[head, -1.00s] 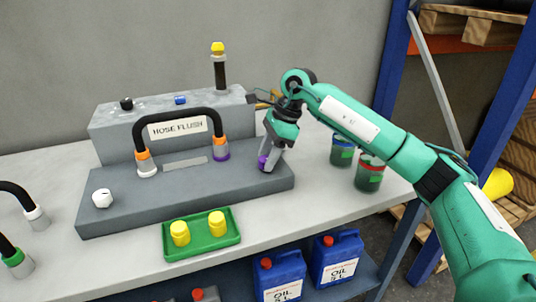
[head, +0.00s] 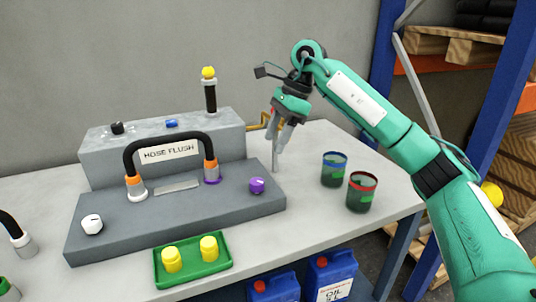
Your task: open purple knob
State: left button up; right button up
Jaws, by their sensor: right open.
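The purple knob (head: 257,185) sits on the lower deck of the grey hose flush unit (head: 190,213), near its right end. It is fully visible, and no finger touches it. My right gripper (head: 280,148) is above and to the right of the knob, pointing down beside the unit's right edge. Its fingers are apart and empty. My left gripper is not in view.
A black hose (head: 168,140) arches over the unit, with a white knob (head: 92,224) at the left. A green tray (head: 192,272) with yellow caps lies in front. A blue-rimmed cup (head: 334,170) and red-rimmed cup (head: 361,192) stand to the right.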

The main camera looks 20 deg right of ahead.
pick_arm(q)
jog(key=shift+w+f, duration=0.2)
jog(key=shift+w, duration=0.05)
pick_arm(e)
jog(key=shift+v, duration=1)
